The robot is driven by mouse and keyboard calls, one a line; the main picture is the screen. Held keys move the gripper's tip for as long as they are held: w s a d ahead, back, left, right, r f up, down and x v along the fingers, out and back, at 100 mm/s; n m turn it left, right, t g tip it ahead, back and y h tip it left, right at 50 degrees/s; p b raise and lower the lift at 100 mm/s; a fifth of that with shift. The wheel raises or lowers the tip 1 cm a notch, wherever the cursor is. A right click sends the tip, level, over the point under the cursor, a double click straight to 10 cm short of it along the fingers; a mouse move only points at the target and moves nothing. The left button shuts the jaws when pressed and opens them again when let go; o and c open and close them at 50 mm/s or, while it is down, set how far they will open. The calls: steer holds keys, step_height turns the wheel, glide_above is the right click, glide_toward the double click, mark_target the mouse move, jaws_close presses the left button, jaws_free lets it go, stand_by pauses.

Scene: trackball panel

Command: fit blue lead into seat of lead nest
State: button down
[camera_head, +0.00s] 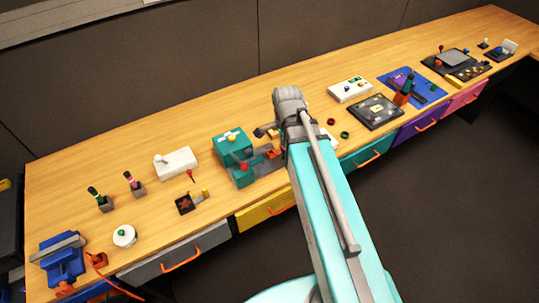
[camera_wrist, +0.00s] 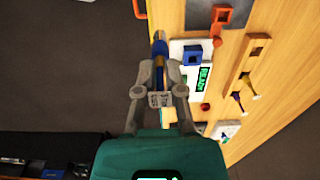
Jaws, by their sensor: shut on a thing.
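The blue lead (camera_wrist: 160,48) is in my gripper (camera_wrist: 160,78) in the wrist view, with its blue part beyond the fingertips and a yellowish part between them. It appears against the counter's front edge. To its right is a white unit with a blue square-holed block (camera_wrist: 193,55) and a green lit display (camera_wrist: 204,78). This unit looks like the lead nest, with the block as its seat, though I cannot be sure. The lead and block appear apart in the picture; the height between them cannot be judged. In the head view, my arm hides the lead and fingertips.
In the wrist view, a wooden bar (camera_wrist: 257,50), an orange square-holed piece (camera_wrist: 222,14) and a red knob (camera_wrist: 205,107) lie nearby. In the head view, a teal machine (camera_head: 231,146) stands left of my arm and a dark panel (camera_head: 376,112) right. Counter behind is clear.

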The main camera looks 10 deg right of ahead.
steer(key=shift+s+d+r, duration=0.15)
steer(key=shift+s, duration=0.65)
steer(key=shift+w, duration=0.15)
steer(key=w+a+f+b, duration=0.2)
steer(key=w+f+b, duration=0.7)
steer(key=w, duration=0.3)
steer(key=shift+w, duration=0.4)
steer(key=shift+w+f+b, duration=0.2)
steer(key=shift+f+b, duration=0.8)
steer(key=shift+f, duration=0.05)
steer(key=shift+w+f+b, duration=0.2)
steer(key=shift+f+b, duration=0.75)
steer(key=shift+f, duration=0.05)
